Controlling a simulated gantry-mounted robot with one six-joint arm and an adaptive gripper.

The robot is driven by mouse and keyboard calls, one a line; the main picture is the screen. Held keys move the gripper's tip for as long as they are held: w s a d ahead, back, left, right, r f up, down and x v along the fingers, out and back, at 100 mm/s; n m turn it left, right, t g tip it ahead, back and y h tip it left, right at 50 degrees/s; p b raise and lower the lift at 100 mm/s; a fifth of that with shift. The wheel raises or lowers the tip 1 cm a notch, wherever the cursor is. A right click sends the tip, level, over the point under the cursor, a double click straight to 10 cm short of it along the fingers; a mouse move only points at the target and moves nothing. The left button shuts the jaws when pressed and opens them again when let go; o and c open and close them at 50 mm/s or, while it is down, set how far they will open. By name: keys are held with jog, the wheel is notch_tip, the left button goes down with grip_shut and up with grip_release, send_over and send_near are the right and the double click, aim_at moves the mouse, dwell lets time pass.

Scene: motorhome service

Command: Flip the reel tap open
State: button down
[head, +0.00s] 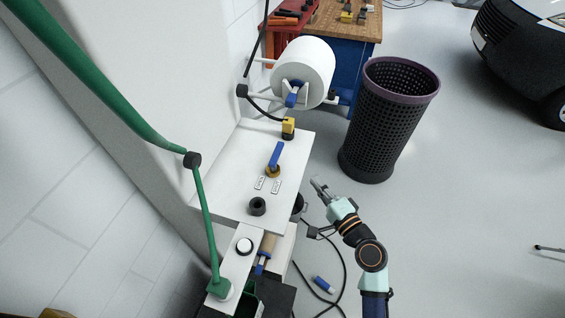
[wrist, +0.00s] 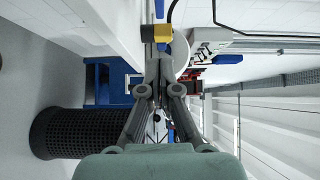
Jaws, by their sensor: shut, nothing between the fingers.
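The reel tap shows in the head view as a blue lever (head: 276,155) on a brass-coloured body (head: 272,171), on top of the white panel (head: 225,180). The lever points towards the back, towards the yellow fitting. Two small labels (head: 268,185) lie just in front of the tap. My gripper (head: 317,184) is shut and empty, just off the panel's right edge, to the right of the tap and apart from it. In the wrist view my closed fingers (wrist: 166,62) point at a yellow block (wrist: 155,33) with blue parts by it; which blue part is the tap lever, I cannot tell.
A white reel (head: 305,72) and a yellow fitting (head: 288,127) are behind the tap. A black ring-shaped fitting (head: 257,206) stands in front of it. A dark mesh bin (head: 385,125) stands at the back right. Open floor lies right.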

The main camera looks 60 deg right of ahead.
jog(key=shift+s+d, duration=0.1)
jog(key=shift+s, duration=0.15)
send_near(283, 146)
jog(key=d, duration=0.2)
jog(key=w+d, duration=0.1)
jog(key=shift+w+d+f, duration=0.1)
jog(key=shift+d+f, duration=0.15)
jog(key=shift+f, duration=0.1)
jog(key=w, duration=0.2)
jog(key=shift+w+a, duration=0.3)
jog(key=shift+w, duration=0.05)
jog(key=shift+w+a, duration=0.1)
jog(key=shift+w, duration=0.5)
jog(key=shift+f+b, duration=0.15)
jog(key=shift+b, duration=0.45)
